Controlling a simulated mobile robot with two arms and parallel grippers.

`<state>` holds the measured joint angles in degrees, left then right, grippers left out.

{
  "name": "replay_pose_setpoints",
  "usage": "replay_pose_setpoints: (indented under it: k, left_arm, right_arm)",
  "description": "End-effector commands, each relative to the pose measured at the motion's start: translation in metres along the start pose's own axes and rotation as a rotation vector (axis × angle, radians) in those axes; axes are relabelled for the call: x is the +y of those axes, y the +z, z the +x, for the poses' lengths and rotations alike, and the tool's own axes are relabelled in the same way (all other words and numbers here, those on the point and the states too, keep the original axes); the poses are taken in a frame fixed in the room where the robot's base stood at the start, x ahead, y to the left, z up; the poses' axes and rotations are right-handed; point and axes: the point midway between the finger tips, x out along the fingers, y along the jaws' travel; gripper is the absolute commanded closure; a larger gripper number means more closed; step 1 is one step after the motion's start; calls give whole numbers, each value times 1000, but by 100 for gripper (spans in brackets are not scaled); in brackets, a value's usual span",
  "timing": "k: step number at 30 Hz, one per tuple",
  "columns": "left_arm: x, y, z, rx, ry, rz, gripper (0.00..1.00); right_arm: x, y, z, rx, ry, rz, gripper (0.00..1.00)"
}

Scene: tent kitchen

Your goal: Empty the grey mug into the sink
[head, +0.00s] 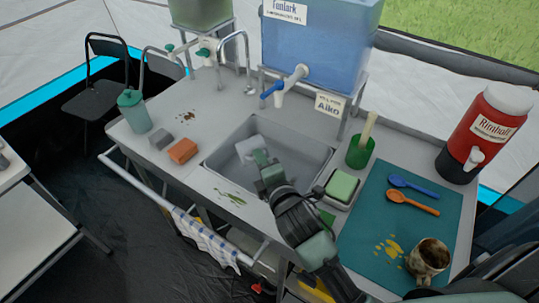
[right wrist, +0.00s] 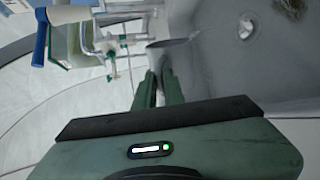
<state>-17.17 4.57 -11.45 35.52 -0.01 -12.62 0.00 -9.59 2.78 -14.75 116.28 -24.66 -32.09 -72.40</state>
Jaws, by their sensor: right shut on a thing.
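The grey mug (head: 249,147) is held over the sink (head: 214,161), near its back left part, in the head view. My right gripper (head: 262,160) is shut on it. In the right wrist view the fingers (right wrist: 158,88) close on the mug (right wrist: 173,53), which shows as a smooth grey shape beside the sink basin (right wrist: 215,75). The mug looks tilted, but its opening and inside cannot be made out. The drain (right wrist: 248,25) shows in the basin, with a dark, rough clump (right wrist: 290,6) near it at the top edge. My left gripper is not in view.
A tap (head: 246,65) and a blue water tank (head: 318,45) stand behind the sink. A sponge on a dish (head: 342,186) and a green cup (head: 359,152) stand right of it. A brown speckled mug (head: 428,258) stands on the teal mat (head: 365,225). An orange sponge (head: 183,151) lies left.

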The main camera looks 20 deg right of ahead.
Motion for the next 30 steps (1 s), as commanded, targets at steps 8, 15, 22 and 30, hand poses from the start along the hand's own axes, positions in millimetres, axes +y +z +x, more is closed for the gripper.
replay_pose_setpoints:
  k: [8,15,22,30]
  left_arm:
    - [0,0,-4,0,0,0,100]
    - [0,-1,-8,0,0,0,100]
    - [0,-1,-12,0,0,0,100]
    - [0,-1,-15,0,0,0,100]
  right_arm:
    - [1,3,0,6,0,27,100]
    - [2,5,0,13,-1,56,100]
    - [3,7,0,19,-1,82,100]
    - [4,9,-1,26,-2,113,100]
